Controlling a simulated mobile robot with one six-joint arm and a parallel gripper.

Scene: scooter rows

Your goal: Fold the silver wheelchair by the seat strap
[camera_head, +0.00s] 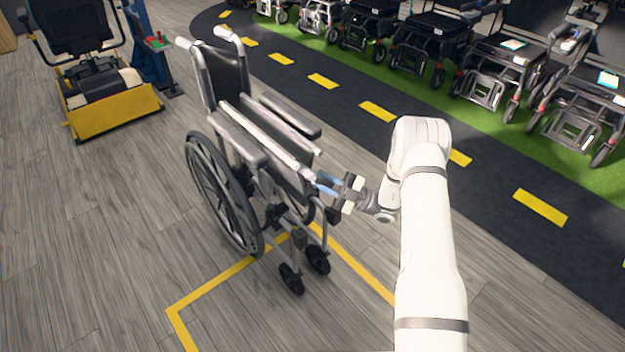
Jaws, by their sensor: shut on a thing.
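The silver wheelchair (262,138) stands upright left of centre, with a dark backrest and two grey push handles. It looks narrow: its armrests are close together, its light seat rails sit high between them, and its front casters are near each other. My gripper (319,184) reaches in from the right to the front of the seat, its blue-tipped fingers at the seat's edge. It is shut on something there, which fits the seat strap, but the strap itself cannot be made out. The far wheel is mostly hidden behind the frame.
A yellow-based scooter (113,103) stands at the upper left. Several dark walkers or wheelchairs (490,70) line the green strip at the upper right. A dark lane (440,130) with yellow dashes crosses behind. A yellow floor outline (222,284) lies below the wheelchair; wooden floor around it is clear.

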